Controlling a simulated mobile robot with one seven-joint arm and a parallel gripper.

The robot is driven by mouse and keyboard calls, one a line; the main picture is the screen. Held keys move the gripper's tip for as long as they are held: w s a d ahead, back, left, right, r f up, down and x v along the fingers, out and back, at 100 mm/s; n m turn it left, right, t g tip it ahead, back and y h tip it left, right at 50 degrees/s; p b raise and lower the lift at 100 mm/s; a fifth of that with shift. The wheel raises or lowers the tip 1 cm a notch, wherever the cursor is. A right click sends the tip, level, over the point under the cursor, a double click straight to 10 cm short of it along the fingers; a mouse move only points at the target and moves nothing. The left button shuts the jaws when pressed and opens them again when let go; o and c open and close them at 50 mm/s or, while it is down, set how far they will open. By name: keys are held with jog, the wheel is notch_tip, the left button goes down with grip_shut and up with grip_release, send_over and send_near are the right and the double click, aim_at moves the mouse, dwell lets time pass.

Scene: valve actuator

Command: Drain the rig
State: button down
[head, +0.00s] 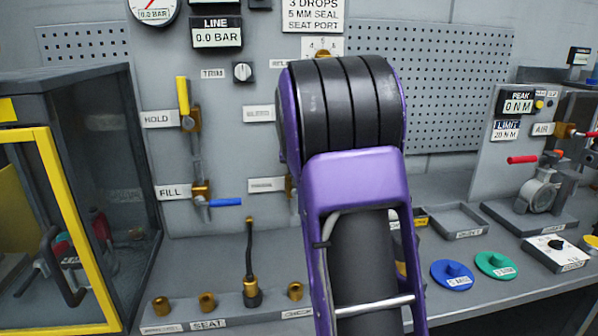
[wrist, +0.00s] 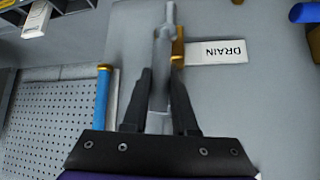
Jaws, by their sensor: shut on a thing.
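In the wrist view, a DRAIN label (wrist: 231,50) appears upside down beside a brass valve body (wrist: 179,46). My gripper (wrist: 162,80) is at this valve, its two dark fingers closed on a grey bar (wrist: 162,55) between them. I cannot tell whether the bar is the valve's handle or its pipe. In the head view, my purple arm hides the gripper and most of this valve. The FILL valve (head: 201,190) has its blue handle pointing right. The HOLD valve (head: 188,120) has its yellow handle upright. The LINE display (head: 217,36) seems to read 0.0 BAR.
A blue bar with a brass end (wrist: 102,100) stands close to the fingers in the wrist view. A yellow-framed cabinet (head: 70,200) is at the left. Blue (head: 452,274) and green (head: 496,264) discs, a tray (head: 458,222) and a red-handled device (head: 540,190) are at the right.

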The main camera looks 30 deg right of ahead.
jog(key=shift+a+f, duration=0.1)
jog(key=shift+a, duration=0.05)
dwell(0.4)
jog(key=c, duration=0.7)
grip_release()
jog(key=v, duration=1.7)
jog(key=shift+a+b, duration=0.15)
jog(key=shift+b, duration=0.15)
jog(key=shift+r, duration=0.2)
